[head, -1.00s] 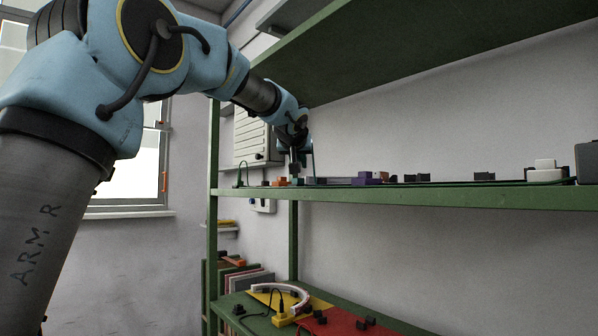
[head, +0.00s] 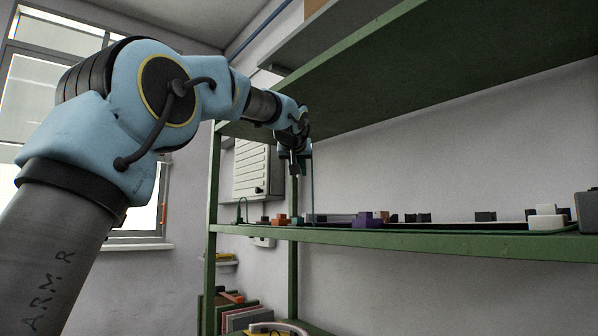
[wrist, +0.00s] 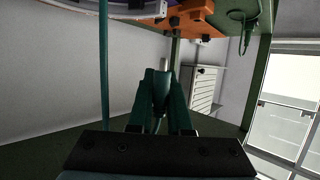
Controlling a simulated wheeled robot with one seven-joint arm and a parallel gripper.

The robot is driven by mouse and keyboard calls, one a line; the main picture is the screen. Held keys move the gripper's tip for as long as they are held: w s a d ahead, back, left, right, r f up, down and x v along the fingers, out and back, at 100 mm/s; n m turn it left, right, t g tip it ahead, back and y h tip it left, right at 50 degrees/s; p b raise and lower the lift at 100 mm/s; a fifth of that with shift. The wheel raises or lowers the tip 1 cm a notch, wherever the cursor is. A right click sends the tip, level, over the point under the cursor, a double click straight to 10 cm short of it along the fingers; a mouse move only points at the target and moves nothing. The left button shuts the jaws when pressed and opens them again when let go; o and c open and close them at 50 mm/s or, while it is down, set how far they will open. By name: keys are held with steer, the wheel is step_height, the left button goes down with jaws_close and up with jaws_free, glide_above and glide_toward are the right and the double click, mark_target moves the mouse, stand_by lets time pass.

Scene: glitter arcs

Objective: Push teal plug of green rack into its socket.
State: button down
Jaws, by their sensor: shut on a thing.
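My gripper (head: 295,168) is above the left part of the upper shelf of the green rack (head: 420,240), clear of the things on it. In the wrist view my gripper (wrist: 164,80) is shut on a dark teal plug (wrist: 161,95) with a pale tip. A teal cable (head: 312,190) runs from beside the gripper down to the shelf; it also shows in the wrist view (wrist: 103,70). I cannot tell which socket belongs to the plug.
On the shelf are an orange block (head: 281,219), a purple block (head: 364,219), several small dark blocks and a white block (head: 546,219). A green cable (head: 241,208) stands up at the left end. A green shelf board (head: 400,75) is overhead; a rack post (head: 212,180) is at left.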

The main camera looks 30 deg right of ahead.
steer(key=shift+r+p, duration=1.45)
steer(key=shift+r, duration=0.25)
steer(key=shift+f, duration=0.1)
steer(key=shift+f+b, duration=4.35)
steer(key=shift+f, duration=0.25)
steer(key=shift+s+d+b, duration=0.35)
steer(key=shift+s+d, duration=1.45)
steer(key=shift+s, duration=0.6)
steer(key=shift+s+d+b, duration=0.35)
steer(key=shift+s+d, duration=1.4)
steer(key=shift+s, duration=0.6)
steer(key=shift+s+d+b, duration=0.35)
steer(key=shift+s+d, duration=1.45)
steer(key=shift+s, duration=0.6)
steer(key=shift+f, duration=0.15)
steer(key=shift+f+b, duration=0.95)
steer(key=shift+b, duration=0.15)
